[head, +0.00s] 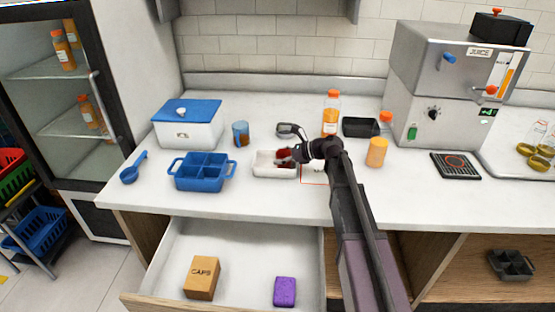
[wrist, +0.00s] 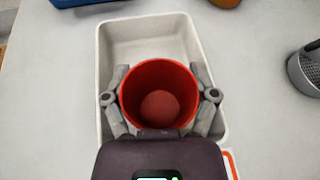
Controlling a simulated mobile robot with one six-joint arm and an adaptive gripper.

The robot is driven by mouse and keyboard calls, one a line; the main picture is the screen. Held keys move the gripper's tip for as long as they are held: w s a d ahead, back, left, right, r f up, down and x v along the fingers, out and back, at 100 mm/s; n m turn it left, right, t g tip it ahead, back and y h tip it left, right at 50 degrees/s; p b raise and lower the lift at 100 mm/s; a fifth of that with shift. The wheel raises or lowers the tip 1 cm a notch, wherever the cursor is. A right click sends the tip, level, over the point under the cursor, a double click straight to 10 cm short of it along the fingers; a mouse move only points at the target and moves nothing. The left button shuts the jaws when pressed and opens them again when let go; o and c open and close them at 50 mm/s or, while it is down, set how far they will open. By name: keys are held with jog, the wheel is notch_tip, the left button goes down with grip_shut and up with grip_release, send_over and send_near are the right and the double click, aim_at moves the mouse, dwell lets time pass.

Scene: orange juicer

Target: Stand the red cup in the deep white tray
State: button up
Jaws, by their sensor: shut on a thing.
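The red cup (wrist: 158,105) is upright between the two fingers of my gripper (wrist: 160,96), which is shut on it. In the wrist view the cup overlaps the near part of the deep white tray (wrist: 108,50), whose far part is empty. In the head view the cup (head: 284,154) shows at the right part of the white tray (head: 262,172), with my gripper (head: 293,153) at its right side. The cup's base is hidden, so I cannot tell whether it touches the tray floor.
A blue divided tray (head: 200,184) stands left of the white tray. A grey round strainer-like thing (head: 287,130) lies behind it. An orange bottle (head: 331,115), a black tray (head: 360,127) and an orange jar (head: 377,152) stand to the right. An open drawer (head: 235,255) lies below.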

jog(key=shift+f, duration=0.15)
jog(key=o, duration=0.7)
jog(key=shift+r, duration=0.2)
jog(key=shift+r, duration=0.1)
jog(key=p+v, duration=0.4)
jog(key=v, duration=0.6)
jog(key=shift+s+d+r, duration=0.1)
jog(key=shift+d+r, duration=0.05)
jog(key=shift+d, duration=0.15)
jog(key=shift+s+d+r+p, duration=0.15)
jog(key=shift+d+p, duration=0.2)
jog(key=shift+d, duration=0.25)
